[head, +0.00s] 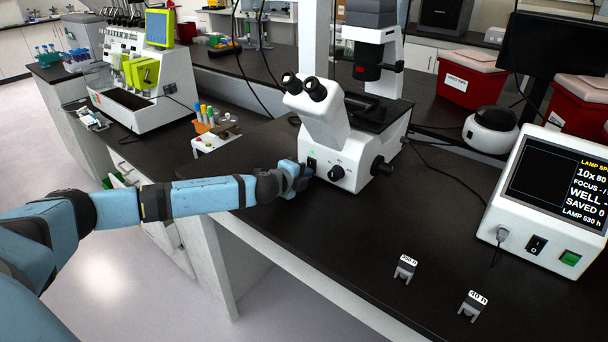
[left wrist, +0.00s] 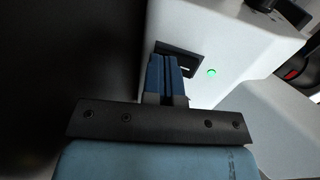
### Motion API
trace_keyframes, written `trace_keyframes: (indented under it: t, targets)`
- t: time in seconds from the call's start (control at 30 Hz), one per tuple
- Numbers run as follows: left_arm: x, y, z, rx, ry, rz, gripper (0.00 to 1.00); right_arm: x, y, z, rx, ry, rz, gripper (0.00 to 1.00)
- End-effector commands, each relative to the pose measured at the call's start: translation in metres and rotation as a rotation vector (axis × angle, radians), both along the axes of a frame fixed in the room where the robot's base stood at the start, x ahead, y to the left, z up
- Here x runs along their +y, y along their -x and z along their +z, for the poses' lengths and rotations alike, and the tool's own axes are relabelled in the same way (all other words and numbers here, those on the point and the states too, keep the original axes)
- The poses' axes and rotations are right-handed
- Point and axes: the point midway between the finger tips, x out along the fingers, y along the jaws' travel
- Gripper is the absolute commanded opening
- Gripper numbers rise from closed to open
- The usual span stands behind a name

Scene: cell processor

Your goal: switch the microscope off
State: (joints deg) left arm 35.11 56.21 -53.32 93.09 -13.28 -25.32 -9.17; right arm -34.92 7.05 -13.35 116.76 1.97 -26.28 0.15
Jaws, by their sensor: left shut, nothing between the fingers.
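The white microscope (head: 330,130) stands on the black bench in the middle of the head view. A green light (head: 312,153) glows on its lower left face; it also shows lit in the left wrist view (left wrist: 211,72). Beside the light is a black rocker switch (left wrist: 185,66), partly hidden behind my fingers in the wrist view. My left gripper (head: 304,176) is shut and empty, its blue fingertips (left wrist: 167,70) right at the switch; I cannot tell whether they touch it. My right gripper is not in view.
A white display unit (head: 548,190) with its own black switch stands at the right. Two small labelled blocks (head: 405,268) (head: 472,304) sit near the bench's front edge. A tray with coloured tubes (head: 215,135) is left of the microscope. The bench between is clear.

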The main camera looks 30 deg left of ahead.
Motion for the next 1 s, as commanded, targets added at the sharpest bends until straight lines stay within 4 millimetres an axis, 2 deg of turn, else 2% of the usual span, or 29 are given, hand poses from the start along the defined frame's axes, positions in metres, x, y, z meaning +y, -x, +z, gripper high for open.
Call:
trace_keyframes:
  t: [0.03,0.1,0.13,0.4,0.47,0.57,0.8,1.0]
  targets:
    - [-0.001,-0.001,-0.008,-0.012,0.002,-0.002,0.0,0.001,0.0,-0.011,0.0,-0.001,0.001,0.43]
    - [-0.002,-0.003,-0.012,-0.035,0.005,-0.001,0.0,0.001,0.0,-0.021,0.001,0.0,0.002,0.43]
    - [-0.001,-0.003,-0.003,-0.033,0.004,-0.002,0.0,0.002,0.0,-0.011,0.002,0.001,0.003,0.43]
    - [-0.001,-0.003,-0.003,-0.03,0.004,-0.002,0.0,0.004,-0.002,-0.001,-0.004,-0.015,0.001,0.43]
    - [0.0,0.004,-0.002,-0.029,0.003,-0.001,0.0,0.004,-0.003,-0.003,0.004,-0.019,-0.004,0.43]
    - [0.001,0.02,0.001,-0.028,0.003,-0.003,0.0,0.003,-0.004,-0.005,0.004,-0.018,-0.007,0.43]
    - [0.006,0.075,0.014,-0.027,0.0,-0.003,0.0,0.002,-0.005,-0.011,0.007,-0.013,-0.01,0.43]
    - [0.008,0.111,0.023,-0.028,0.001,-0.002,0.0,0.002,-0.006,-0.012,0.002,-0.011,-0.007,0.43]
